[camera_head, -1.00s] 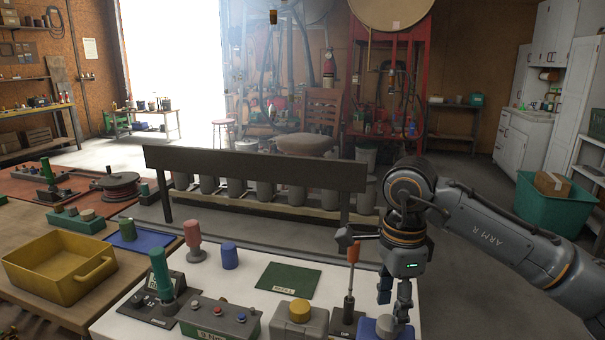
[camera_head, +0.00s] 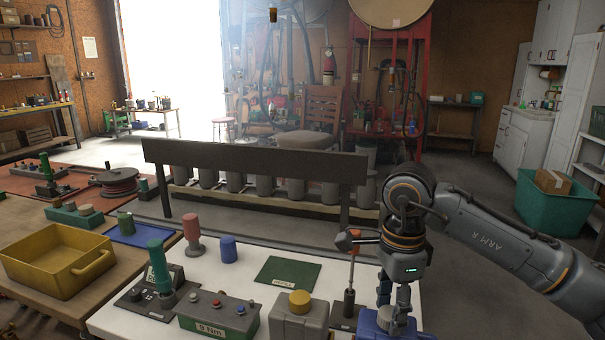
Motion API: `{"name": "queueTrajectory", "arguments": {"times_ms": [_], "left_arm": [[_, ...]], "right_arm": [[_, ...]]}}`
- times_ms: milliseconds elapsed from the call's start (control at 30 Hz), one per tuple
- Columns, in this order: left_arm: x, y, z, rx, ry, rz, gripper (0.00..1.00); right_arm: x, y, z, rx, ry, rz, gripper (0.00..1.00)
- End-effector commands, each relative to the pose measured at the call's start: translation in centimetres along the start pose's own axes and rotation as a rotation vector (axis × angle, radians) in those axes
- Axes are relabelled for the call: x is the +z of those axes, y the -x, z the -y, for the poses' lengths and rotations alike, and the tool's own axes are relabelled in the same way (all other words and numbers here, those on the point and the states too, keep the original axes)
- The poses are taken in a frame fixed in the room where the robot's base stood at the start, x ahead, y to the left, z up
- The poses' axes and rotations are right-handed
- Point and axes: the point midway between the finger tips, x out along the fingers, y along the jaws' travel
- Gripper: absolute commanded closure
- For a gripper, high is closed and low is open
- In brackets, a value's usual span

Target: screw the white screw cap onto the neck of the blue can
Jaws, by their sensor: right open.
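The blue can (camera_head: 370,322) stands at the bottom edge of the head view, partly cut off. A whitish grey screw cap (camera_head: 394,319) shows at the top of the can, under my right gripper; whether it is seated on the neck cannot be told. My right gripper (camera_head: 394,304) points down with its fingers open, one to each side just above the cap. The fingers hide part of the cap and neck. My left gripper is out of view.
A screwdriver with an orange handle (camera_head: 354,236) stands upright close left of my right gripper. A grey can with a yellow cap (camera_head: 299,320) is left of it. A green mat (camera_head: 288,270) lies behind. A yellow bin (camera_head: 35,276) sits at far left.

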Motion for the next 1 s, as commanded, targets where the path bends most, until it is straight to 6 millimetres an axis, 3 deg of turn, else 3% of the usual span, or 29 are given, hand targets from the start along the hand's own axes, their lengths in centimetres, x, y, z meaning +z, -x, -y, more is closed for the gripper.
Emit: {"name": "queueTrajectory", "arguments": {"times_ms": [133,300,333,567,800,1000], "left_arm": [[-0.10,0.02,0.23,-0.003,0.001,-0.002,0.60],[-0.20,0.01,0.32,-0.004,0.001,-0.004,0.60],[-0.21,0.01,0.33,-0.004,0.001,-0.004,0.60],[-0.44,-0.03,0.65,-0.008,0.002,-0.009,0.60],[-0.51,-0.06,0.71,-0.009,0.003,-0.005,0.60],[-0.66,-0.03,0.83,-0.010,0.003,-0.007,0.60]], "right_arm": [[-0.01,0.02,0.00,0.000,0.000,0.000,0.55],[-0.01,0.02,0.00,0.000,0.000,0.000,0.89],[-0.01,0.02,-0.01,0.000,0.000,0.000,0.92],[-0.01,0.00,-0.01,0.001,-0.047,-0.001,0.92],[0.00,-0.02,-0.01,0.001,-0.345,-0.001,0.92],[0.00,-0.02,-0.02,0.001,-0.444,-0.001,0.92]]}}
